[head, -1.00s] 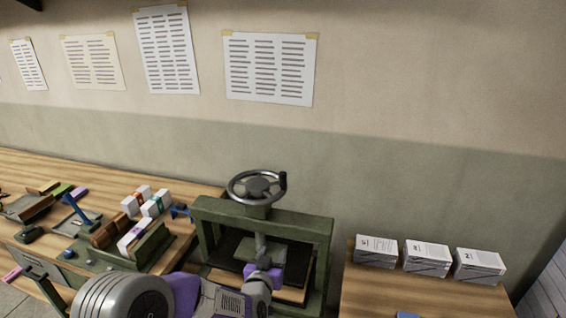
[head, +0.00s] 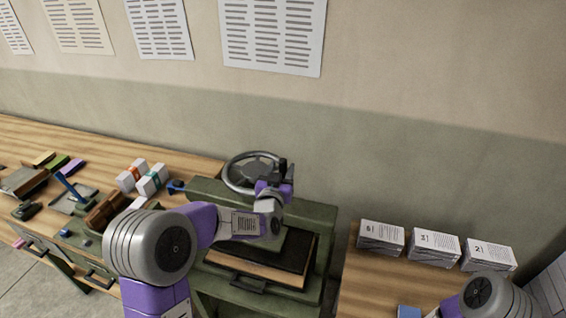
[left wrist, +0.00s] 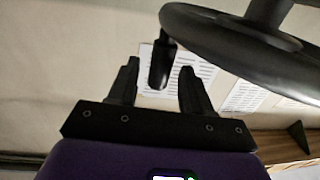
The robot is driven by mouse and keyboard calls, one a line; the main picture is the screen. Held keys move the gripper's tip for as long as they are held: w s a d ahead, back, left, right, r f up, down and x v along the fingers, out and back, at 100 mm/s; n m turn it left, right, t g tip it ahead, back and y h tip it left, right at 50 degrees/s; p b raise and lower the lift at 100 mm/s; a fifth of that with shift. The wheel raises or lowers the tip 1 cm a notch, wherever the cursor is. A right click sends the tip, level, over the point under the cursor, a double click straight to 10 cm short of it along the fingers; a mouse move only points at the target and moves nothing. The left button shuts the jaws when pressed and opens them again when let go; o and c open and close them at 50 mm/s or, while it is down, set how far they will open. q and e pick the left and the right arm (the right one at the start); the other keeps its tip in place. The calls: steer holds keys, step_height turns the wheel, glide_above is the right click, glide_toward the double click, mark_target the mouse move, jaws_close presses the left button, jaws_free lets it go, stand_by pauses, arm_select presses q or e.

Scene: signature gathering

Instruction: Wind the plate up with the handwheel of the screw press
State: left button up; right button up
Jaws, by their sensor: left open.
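The green screw press (head: 320,215) stands at the middle of the bench in the head view, with its dark round handwheel (head: 236,183) on top. The wheel's rim also shows large in the left wrist view (left wrist: 235,38). My left gripper (head: 285,172) is at the wheel's right side. In the left wrist view, the upright black crank handle (left wrist: 160,66) stands between the open fingers of my left gripper (left wrist: 160,72), with gaps visible on both sides. My forearm hides much of the screw and plate; a dark flat surface (head: 285,251) shows below. My right gripper is out of view.
Paper stacks (head: 432,248) sit on the wooden table to the right. White banded bundles (head: 152,180) and a brown block (head: 106,210) lie left of the press. The wall behind carries posted sheets (head: 272,36). Part of my right arm shows at bottom right.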

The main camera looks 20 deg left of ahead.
arm_select(q)
steer(key=shift+w, duration=1.15)
jaws_close()
